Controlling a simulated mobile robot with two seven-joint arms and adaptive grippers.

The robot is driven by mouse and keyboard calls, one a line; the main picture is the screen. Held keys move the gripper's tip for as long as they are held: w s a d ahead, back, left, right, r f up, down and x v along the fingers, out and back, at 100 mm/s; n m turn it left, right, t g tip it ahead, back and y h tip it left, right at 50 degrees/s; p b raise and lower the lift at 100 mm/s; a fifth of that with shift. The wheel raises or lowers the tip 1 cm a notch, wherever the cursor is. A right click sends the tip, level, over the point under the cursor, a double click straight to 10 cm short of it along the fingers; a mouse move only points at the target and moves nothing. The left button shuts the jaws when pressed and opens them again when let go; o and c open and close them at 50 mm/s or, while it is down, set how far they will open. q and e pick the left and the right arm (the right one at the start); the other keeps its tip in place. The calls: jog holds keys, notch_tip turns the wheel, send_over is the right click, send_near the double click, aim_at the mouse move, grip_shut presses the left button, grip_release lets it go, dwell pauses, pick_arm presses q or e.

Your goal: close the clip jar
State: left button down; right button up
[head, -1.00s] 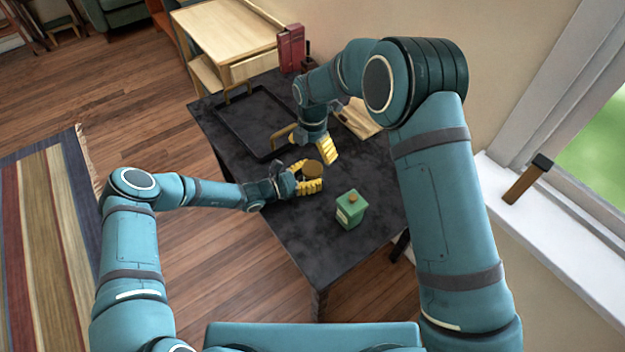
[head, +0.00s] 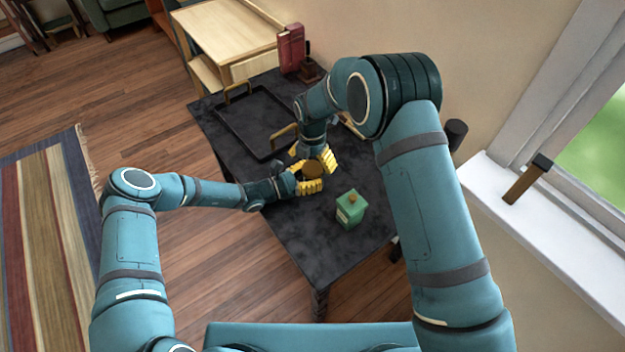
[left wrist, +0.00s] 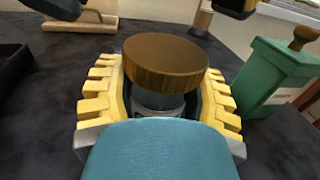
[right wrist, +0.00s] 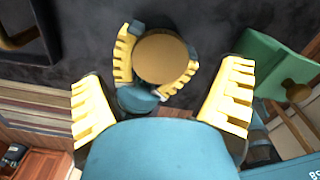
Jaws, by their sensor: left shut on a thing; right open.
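The clip jar (left wrist: 160,98) is a small glass jar with a round brown lid (left wrist: 165,58). It stands upright on the dark table. My left gripper (head: 309,186) is shut around the jar's body, with a yellow finger on each side in the left wrist view. My right gripper (right wrist: 165,108) is open and empty above the jar, its two yellow fingers spread wide. In the right wrist view the lid (right wrist: 161,58) lies ahead, between and beyond the fingertips. In the left wrist view the lid looks seated on the jar's top; the clip cannot be made out.
A green canister (head: 351,211) with a brown knob stands close to the right of the jar. A black tray (head: 250,128) with brown handles lies at the back left. A red book (head: 290,48) stands at the far edge.

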aim_at(312, 168)
jog(key=shift+f, duration=1.55)
jog(key=c, duration=1.3)
